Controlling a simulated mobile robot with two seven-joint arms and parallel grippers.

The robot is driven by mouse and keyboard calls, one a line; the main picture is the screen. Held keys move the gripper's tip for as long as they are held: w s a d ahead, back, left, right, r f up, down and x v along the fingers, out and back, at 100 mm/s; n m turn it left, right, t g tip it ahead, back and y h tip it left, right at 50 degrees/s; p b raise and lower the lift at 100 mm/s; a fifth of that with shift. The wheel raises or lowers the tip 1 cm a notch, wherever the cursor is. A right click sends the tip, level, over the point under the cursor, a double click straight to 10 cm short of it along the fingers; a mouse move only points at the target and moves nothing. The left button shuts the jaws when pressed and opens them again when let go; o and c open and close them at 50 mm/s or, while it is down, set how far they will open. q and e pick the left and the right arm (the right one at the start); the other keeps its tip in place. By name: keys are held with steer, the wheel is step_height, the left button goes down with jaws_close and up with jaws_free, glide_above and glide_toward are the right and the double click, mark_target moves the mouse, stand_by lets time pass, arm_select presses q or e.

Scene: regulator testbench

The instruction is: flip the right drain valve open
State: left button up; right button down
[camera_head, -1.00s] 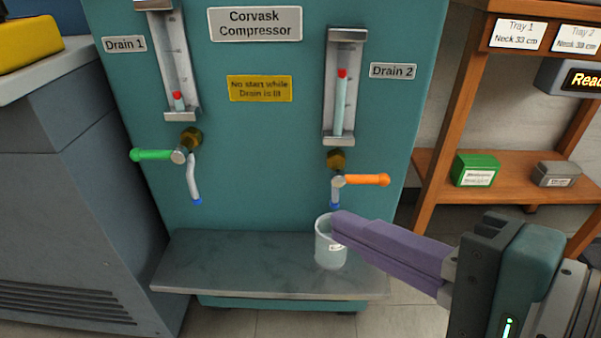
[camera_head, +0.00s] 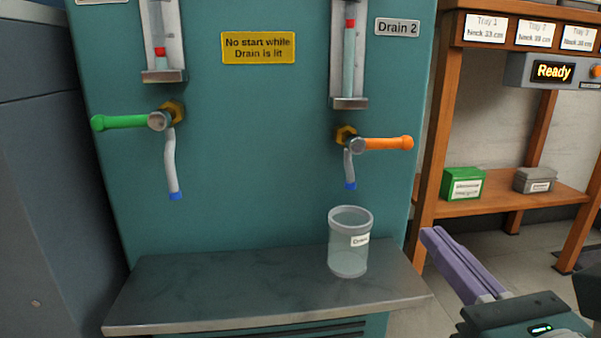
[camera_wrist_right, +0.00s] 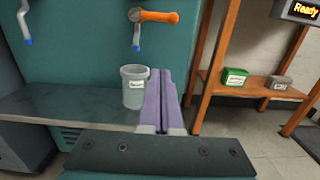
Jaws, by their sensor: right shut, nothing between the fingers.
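The right drain valve has an orange lever (camera_head: 385,143) that points sideways to the right, under the Drain 2 label (camera_head: 397,28). Its spout (camera_head: 349,170) ends in a blue tip. The orange lever also shows at the top of the right wrist view (camera_wrist_right: 158,16). A clear beaker (camera_head: 349,243) with a white label stands upright on the shelf below the spout. My right gripper (camera_head: 432,236) has purple fingers, shut and empty, to the right of the beaker and below the lever, apart from both. My left gripper is not in view.
The grey shelf (camera_head: 230,290) juts out below the valves. A green lever (camera_head: 122,122) of the left valve points left. A wooden rack (camera_head: 430,150) stands at the right with a green box (camera_head: 462,184) and a grey box (camera_head: 535,180). A display (camera_head: 553,71) reads Ready.

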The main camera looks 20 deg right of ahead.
mark_target(383, 144)
steer(key=w+d+r+p, duration=0.2)
steer(key=w+r+p, duration=0.1)
steer(key=w, duration=0.7)
steer(key=shift+w+d+r, duration=0.2)
steer(key=shift+r, duration=0.55)
